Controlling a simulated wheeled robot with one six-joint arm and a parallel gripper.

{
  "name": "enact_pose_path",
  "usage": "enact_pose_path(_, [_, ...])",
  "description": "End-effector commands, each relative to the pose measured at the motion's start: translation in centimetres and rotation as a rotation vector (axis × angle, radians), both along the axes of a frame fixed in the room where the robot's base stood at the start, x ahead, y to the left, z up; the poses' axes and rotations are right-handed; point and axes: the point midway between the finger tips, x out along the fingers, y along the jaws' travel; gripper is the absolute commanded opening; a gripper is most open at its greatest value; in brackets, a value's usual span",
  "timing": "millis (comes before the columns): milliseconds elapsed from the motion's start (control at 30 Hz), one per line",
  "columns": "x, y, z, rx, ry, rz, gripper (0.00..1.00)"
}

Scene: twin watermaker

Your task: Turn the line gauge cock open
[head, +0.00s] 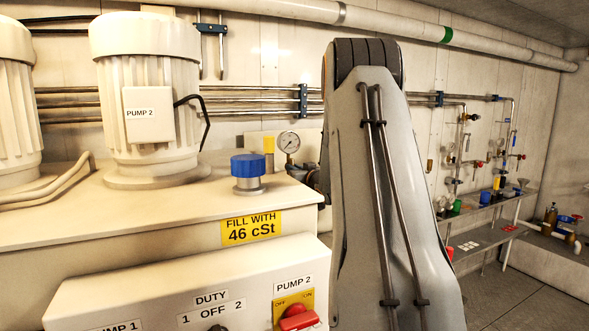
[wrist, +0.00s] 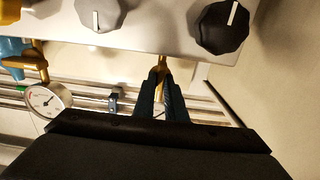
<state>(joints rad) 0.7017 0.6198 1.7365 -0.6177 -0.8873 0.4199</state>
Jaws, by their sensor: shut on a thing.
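In the wrist view my gripper (wrist: 163,76) has its two dark fingers close together. They are shut on a slim brass-coloured part (wrist: 163,64) at the edge of a pale panel. Most of this part is hidden between the fingers, so I cannot tell whether it is the line gauge cock or how it is turned. A round white-faced gauge (wrist: 45,100) is left of the gripper, with a brass fitting (wrist: 37,64) beside it. In the head view my gripper is hidden behind my grey arm; a dial gauge (head: 288,142) shows just left of the arm.
In the wrist view a grey knob (wrist: 100,12) and a black knob (wrist: 221,27) sit on the panel close to the fingers. In the head view the tank has a blue cap (head: 248,166) and a pump motor (head: 147,95). Metal pipes (head: 235,90) run along the wall.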

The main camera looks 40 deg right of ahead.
Motion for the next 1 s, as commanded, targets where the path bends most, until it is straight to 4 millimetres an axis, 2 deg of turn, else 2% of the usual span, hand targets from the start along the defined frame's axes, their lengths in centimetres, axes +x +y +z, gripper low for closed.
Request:
enact_pose_path(500, [-0.02, -0.02, -0.12, 0.019, -0.002, -0.001, 0.00])
enact_pose_path(533, [-0.02, -0.01, -0.11, 0.019, -0.002, -0.001, 0.14])
enact_pose_path(633, [-0.02, -0.01, -0.10, 0.019, -0.003, 0.000, 0.30])
enact_pose_path(1000, [-0.48, 0.10, -0.05, 0.017, -0.003, -0.001, 0.30])
